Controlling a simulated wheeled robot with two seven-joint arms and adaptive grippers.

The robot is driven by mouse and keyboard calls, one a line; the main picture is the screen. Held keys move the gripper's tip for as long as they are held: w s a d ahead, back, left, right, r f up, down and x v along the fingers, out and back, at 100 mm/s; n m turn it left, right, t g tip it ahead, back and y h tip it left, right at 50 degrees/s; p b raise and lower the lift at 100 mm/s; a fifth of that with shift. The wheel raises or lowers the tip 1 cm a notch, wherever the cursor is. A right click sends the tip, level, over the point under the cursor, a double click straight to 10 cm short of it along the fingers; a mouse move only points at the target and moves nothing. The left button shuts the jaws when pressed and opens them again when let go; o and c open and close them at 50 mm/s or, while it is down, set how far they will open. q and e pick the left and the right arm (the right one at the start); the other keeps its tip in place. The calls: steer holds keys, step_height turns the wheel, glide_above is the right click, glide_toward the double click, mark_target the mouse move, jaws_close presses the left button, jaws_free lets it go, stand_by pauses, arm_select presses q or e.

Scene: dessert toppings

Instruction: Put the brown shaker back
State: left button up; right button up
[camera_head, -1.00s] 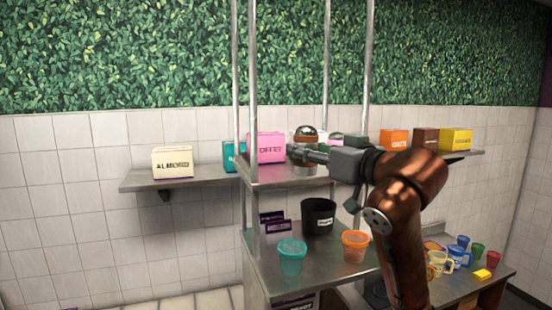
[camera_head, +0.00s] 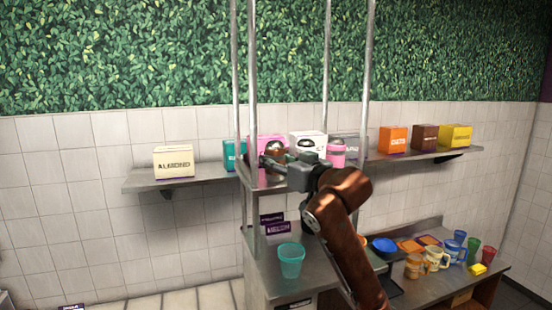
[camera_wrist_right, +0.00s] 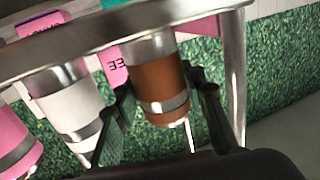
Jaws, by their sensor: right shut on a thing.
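The brown shaker (camera_head: 278,150) with a silver top is at the upper metal shelf, in front of the pink box. My right gripper (camera_head: 274,163) is shut on it. In the right wrist view, which looks upside down, the brown shaker (camera_wrist_right: 162,82) sits between the two fingers (camera_wrist_right: 165,95), its base close to the shelf edge (camera_wrist_right: 110,32); I cannot tell whether it touches the shelf. A white shaker (camera_wrist_right: 62,100) and a pink shaker (camera_wrist_right: 14,140) stand in a row beside it. The pink shaker (camera_head: 336,153) also shows in the head view. My left gripper is not in view.
Behind the shakers are a pink box (camera_head: 266,141) and a white box (camera_head: 300,138). Metal posts (camera_head: 250,90) rise at the shelf corners. On the lower counter are a teal cup (camera_head: 291,261), a blue bowl (camera_head: 384,245) and several mugs.

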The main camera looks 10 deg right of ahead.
steer(key=shift+s+a, duration=0.1)
steer(key=shift+a, duration=0.05)
steer(key=shift+f, duration=0.1)
steer(key=o, duration=1.2)
steer(key=shift+s, duration=0.15)
steer(key=b+v, duration=0.4)
steer(key=v, duration=0.7)
steer(key=shift+s+d+b, duration=0.3)
